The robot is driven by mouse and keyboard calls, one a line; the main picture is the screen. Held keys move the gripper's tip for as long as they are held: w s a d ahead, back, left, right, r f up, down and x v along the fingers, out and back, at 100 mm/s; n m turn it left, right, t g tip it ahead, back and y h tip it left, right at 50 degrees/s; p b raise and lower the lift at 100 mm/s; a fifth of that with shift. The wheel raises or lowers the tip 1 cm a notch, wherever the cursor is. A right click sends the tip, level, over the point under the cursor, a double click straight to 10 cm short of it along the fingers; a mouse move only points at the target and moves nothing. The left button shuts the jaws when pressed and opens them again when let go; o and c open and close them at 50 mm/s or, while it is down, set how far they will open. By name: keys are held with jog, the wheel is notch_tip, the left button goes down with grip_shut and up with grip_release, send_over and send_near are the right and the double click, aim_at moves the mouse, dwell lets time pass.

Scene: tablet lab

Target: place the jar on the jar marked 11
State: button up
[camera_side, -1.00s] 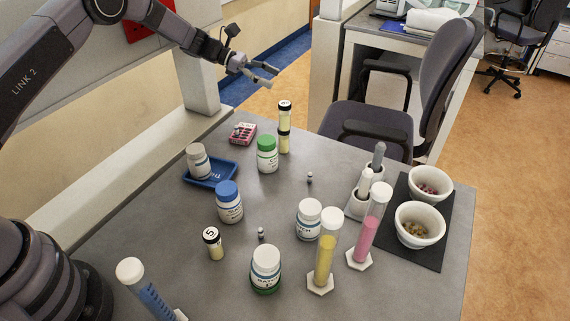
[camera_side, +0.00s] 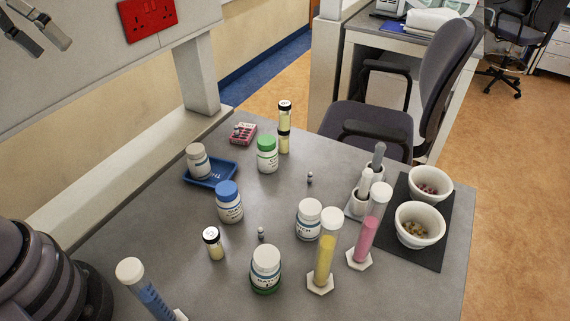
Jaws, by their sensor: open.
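Two small pale-yellow jars with black bands stand stacked near the back edge of the table. The upper jar (camera_side: 285,110) sits upright on the lower jar (camera_side: 284,144), and they look lined up. The upper jar's white lid top has a mark too small to read, and the lower jar's lid top is covered, so I cannot read its number. A similar jar with a numbered white lid (camera_side: 214,243) stands alone at the front left. My gripper (camera_side: 52,46) is open and empty at the top left, high and far from the stack.
A green-lidded bottle (camera_side: 267,155) stands close left of the stack, with a pink box (camera_side: 243,133) beyond it. Other bottles, tubes and two white bowls (camera_side: 420,225) fill the front and right.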

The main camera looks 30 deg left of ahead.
jog(key=s+a+f+m+t+y, duration=0.1)
jog(key=s+a+f+m, duration=0.1)
jog(key=s, duration=0.3)
jog(key=shift+s+a+m+y, duration=0.3)
jog(key=shift+s+y, duration=0.1)
dwell(0.8)
